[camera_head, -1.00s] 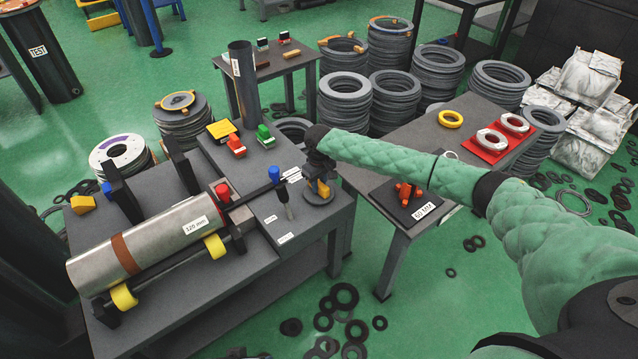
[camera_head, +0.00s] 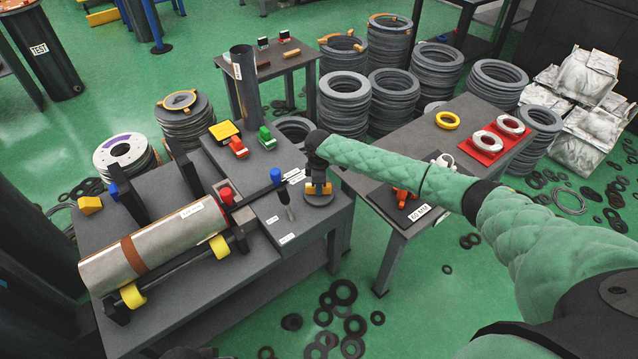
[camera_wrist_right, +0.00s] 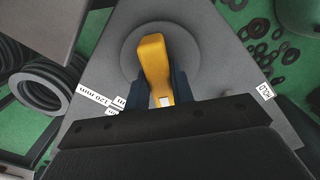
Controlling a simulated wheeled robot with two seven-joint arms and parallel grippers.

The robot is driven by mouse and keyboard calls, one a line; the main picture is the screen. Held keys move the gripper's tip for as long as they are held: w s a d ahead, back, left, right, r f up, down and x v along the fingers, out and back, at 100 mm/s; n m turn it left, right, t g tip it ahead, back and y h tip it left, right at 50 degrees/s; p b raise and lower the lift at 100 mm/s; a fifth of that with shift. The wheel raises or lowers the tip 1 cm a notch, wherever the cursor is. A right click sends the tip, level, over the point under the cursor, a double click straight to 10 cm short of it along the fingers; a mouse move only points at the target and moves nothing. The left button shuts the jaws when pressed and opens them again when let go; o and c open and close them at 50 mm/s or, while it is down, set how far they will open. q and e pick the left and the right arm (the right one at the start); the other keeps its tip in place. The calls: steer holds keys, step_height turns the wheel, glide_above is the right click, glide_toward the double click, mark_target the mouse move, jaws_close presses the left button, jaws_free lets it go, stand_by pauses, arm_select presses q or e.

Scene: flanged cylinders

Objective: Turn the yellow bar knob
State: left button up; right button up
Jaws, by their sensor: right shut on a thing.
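The yellow bar knob (camera_head: 319,189) sits on a round grey dial (camera_head: 319,199) at the right corner of the grey bench. My right gripper (camera_head: 319,184) is above it, pointing down, with its fingers around the bar. In the right wrist view the yellow bar knob (camera_wrist_right: 155,62) stands between the two dark fingers of my right gripper (camera_wrist_right: 164,90), which are shut on its sides. The round grey dial (camera_wrist_right: 184,58) shows beneath it. The fingers hide part of the bar. My left gripper is not identifiable in these views.
A dark-handled tool (camera_head: 286,200) and a blue knob (camera_head: 276,176) stand left of the dial. A metal cylinder (camera_head: 175,235) lies on rollers farther left. A side table (camera_head: 400,150) with red and yellow parts stands to the right, beyond a floor gap.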

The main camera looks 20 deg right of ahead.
steer(key=shift+n, duration=1)
steer(key=n, duration=0.2)
steer(key=shift+n+p, duration=0.35)
steer(key=shift+n, duration=0.05)
arm_select(q)
steer(key=shift+s+a+r, duration=0.3)
steer(key=shift+a+r, duration=0.3)
steer(key=shift+r, duration=0.15)
arm_select(e)
steer(key=n, duration=0.4)
steer(key=shift+n, duration=0.3)
steer(key=o, duration=1)
steer(key=shift+r, duration=0.15)
